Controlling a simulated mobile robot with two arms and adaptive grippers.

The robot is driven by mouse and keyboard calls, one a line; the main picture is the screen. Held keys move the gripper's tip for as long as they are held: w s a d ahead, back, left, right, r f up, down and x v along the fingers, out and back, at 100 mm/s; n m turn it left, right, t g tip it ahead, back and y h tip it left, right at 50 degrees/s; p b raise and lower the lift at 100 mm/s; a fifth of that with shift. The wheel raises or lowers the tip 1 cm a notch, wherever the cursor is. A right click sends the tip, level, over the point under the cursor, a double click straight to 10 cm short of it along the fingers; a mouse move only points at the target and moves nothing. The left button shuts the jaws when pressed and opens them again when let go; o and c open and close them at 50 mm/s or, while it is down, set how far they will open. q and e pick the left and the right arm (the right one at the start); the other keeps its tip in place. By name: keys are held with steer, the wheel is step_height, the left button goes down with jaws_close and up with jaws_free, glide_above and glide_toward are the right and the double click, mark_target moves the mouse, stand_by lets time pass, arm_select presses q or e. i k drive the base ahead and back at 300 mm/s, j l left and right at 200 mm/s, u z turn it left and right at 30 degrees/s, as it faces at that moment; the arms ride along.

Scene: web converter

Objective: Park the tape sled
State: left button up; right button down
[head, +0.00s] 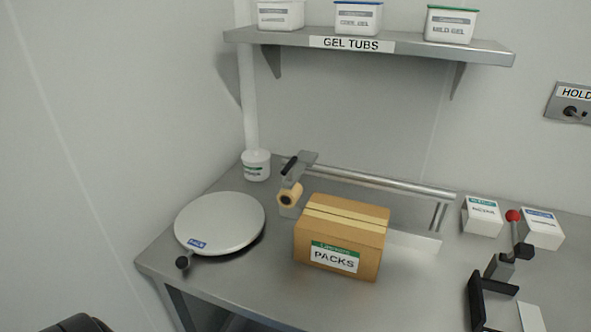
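The tape sled (298,168) is a grey bracket with a black handle and a tan tape roll (289,196). It stands at the left end of a silver rail (385,182), behind the left side of a cardboard box labelled PACKS (340,240). A strip of tape runs along the box's top. The box hides part of the white bed under the rail. A dark rounded shape shows at the bottom left edge; I cannot tell what it is. No gripper fingers are in view.
A round turntable (220,223) with a black knob is at the left. A red-knobbed lever (513,216) and white cartons (482,216) are at the right. A GEL TUBS shelf (400,48) hangs above. A white post stands behind. The table front is clear.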

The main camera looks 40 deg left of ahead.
mark_target(291, 191)
steer(key=u, duration=0.85)
